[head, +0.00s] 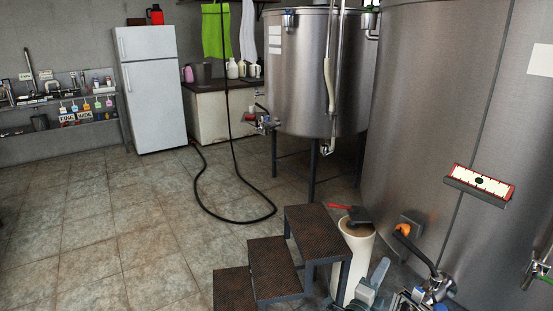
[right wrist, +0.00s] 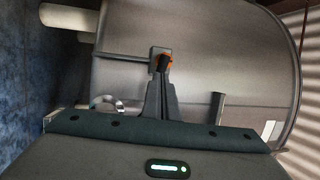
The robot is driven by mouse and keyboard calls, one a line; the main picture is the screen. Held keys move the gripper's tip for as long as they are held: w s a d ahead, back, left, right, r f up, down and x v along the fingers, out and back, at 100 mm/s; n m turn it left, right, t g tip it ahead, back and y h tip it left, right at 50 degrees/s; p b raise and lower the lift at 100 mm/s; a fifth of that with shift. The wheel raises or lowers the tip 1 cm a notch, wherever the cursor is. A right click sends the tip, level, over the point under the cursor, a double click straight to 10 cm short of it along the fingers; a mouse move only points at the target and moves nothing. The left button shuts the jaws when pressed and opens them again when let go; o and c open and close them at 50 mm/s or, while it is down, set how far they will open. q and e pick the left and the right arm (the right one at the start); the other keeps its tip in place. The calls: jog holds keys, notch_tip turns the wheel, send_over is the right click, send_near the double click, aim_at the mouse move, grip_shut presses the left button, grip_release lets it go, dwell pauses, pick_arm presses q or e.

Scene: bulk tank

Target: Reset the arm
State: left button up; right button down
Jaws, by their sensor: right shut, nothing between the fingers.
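My right gripper (head: 380,267) shows low in the head view, just right of the white cylinder and in front of the large tank. In the right wrist view, its grey fingers (right wrist: 161,88) are together with nothing between them. They point toward the tank wall, where a grey bracket with an orange part (right wrist: 166,62) shows just past their tips. The same orange part (head: 402,229) sits on the tank in the head view, above and right of the gripper. I cannot tell whether the fingers touch it. My left gripper is out of view.
Metal steps (head: 272,265) and a white cylinder (head: 356,250) with a red-handled tool on top stand close by. The tiled floor at left is clear except for a black hose (head: 235,221).

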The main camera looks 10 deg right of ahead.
jog(key=s+a+f+n+y+p, duration=0.1)
jog(key=s+a+f+n+y, duration=0.3)
jog(key=a+f+n+y, duration=0.25)
jog(key=s+a+f+n+y, duration=0.3)
jog(key=s+a+f+n, duration=0.3)
jog(key=f, duration=0.4)
jog(key=s+a+f+n+y+p, duration=0.1)
jog(key=s+a+f+n+y, duration=0.3)
jog(key=f+n, duration=0.45)
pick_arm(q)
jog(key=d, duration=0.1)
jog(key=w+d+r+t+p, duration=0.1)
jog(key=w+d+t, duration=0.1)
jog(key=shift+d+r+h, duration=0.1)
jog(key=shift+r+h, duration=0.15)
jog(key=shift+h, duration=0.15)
pick_arm(e)
jog(key=s+a+f+n+g, duration=0.1)
jog(key=s+f+n+g, duration=0.1)
jog(key=s+f, duration=0.4)
jog(key=s+a+f+n+g+y, duration=0.1)
jog(key=s+f+n+g, duration=0.2)
jog(key=s, duration=1)
jog(key=s+a+f+n+g+y, duration=0.1)
jog(key=s+f+n+g, duration=0.2)
jog(key=s+f, duration=0.6)
jog(key=shift+s+f+g, duration=0.25)
jog(key=shift+f+g, duration=0.15)
jog(key=shift+f, duration=0.05)
jog(key=shift+a, duration=0.1)
